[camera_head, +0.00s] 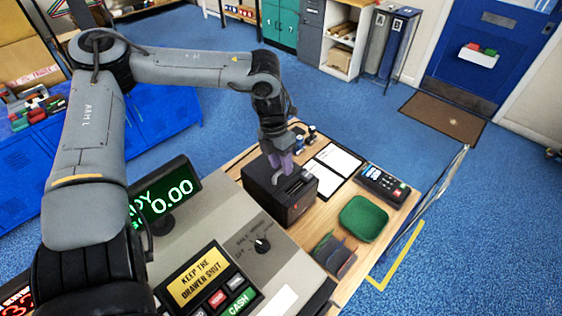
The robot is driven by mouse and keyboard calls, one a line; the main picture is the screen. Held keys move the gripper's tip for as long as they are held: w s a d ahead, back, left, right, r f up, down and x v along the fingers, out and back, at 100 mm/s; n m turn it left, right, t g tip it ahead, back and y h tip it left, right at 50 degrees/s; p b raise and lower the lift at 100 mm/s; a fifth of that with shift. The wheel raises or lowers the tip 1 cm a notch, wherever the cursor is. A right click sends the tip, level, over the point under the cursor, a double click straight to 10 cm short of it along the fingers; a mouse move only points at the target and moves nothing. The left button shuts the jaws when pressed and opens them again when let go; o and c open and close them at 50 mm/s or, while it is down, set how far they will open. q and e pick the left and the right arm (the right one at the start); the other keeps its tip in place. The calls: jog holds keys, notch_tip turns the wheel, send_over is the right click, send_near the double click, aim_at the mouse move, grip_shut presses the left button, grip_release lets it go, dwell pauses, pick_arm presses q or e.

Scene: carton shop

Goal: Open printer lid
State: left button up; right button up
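The printer (297,209) is a black box on the wooden counter, just behind the grey till. My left gripper (281,174) points down over the printer's top, with its purplish fingers at or just above the lid area. The fingers and wrist hide part of the printer's top. I cannot tell whether the fingers touch the lid, how far apart they are, or whether the lid is lifted. My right gripper is not in view.
The grey till (222,222) with a green display (170,198) stands in front. On the wooden counter are white paper sheets (340,159), a card terminal (383,184), a green tray (363,219) and dark card-like pieces (335,254). Blue floor lies beyond.

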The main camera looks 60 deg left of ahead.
pick_arm(q)
jog(key=shift+f, duration=0.2)
jog(key=c, duration=0.7)
grip_shut()
jog(key=shift+r, duration=0.1)
